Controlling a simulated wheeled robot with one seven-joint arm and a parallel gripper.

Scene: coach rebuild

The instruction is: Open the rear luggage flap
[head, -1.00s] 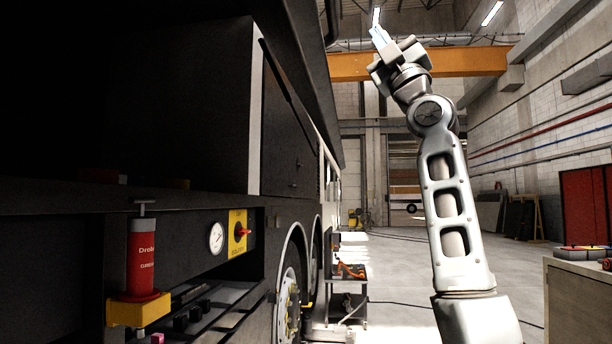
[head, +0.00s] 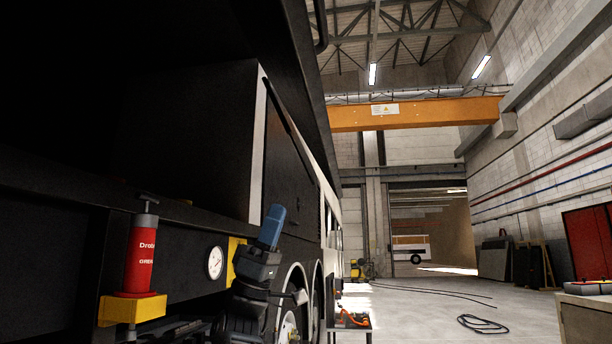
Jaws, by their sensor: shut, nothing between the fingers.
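The dark side of the coach (head: 190,130) fills the left of the head view. A black panel (head: 286,165) with a pale front edge is set in its side, above the wheels. I cannot tell for sure whether this panel is the rear luggage flap; it looks flush with the side, and any handle is too dark to make out. My gripper (head: 272,226) is low in front of the coach, its blue fingers together, pointing up and holding nothing.
A red cylinder (head: 140,255) stands on a yellow bracket at the left, beside a round gauge (head: 214,262). A low cart (head: 350,322) stands beyond the wheels. A bench (head: 590,320) is at the right edge.

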